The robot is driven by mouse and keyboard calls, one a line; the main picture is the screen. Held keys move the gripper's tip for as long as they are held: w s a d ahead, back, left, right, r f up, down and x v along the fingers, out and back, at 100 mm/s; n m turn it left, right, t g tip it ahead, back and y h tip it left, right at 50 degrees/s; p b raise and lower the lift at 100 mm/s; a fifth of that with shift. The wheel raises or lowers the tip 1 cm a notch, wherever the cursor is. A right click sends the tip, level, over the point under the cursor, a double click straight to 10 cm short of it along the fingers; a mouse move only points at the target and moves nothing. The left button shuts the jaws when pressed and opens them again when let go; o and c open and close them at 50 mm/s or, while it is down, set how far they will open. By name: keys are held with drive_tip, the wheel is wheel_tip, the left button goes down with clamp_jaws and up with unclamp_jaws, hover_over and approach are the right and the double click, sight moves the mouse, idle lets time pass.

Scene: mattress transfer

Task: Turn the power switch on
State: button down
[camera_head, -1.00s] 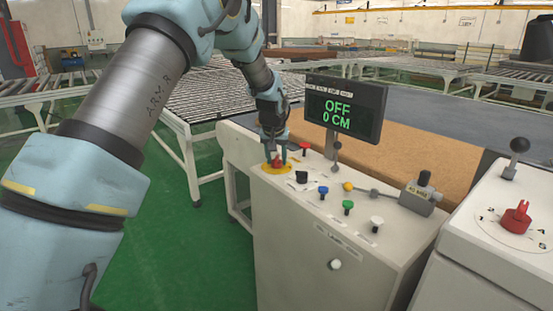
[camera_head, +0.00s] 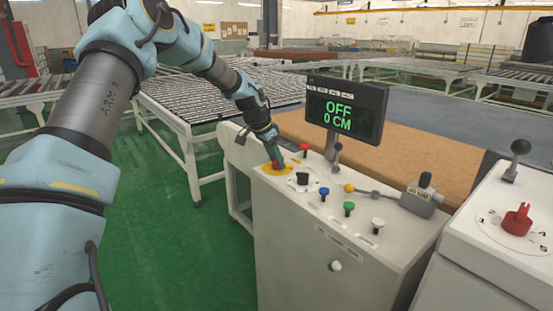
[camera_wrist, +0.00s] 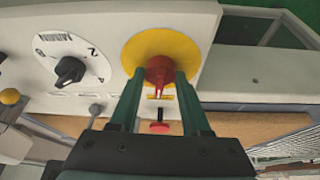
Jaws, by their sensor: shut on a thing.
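The power switch appears to be the red knob (camera_wrist: 159,70) on a round yellow plate (camera_wrist: 192,48) in the wrist view. In the head view the yellow plate (camera_head: 266,169) lies at the far left of the white console's top, with the knob mostly hidden by my fingers. My gripper (camera_head: 277,162) comes down onto it at a tilt. In the wrist view my gripper (camera_wrist: 160,76) has its two green fingers on either side of the knob, shut on it. The display (camera_head: 345,108) reads OFF and 0 CM.
A black selector dial (camera_wrist: 70,70) sits beside the knob. A second console (camera_head: 490,245) with a red knob (camera_head: 517,220) is at right.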

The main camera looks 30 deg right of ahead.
drive_tip(key=m, duration=0.1)
drive_tip(key=m+g, duration=0.1)
drive_tip(key=m, duration=0.1)
drive_tip(key=shift+w+m, duration=0.2)
drive_tip(key=shift+m, duration=0.1)
drive_tip(key=shift+m+g+y+p, duration=0.35)
drive_tip(key=shift+m+g, duration=0.55)
drive_tip(key=shift+m, duration=1.2)
drive_tip(key=shift+c, duration=1.8)
unclamp_jaws()
drive_tip(key=b+v, duration=0.3)
drive_tip(key=v, duration=0.7)
drive_tip(key=shift+w+r, duration=0.2)
drive_tip(key=shift+r, duration=0.2)
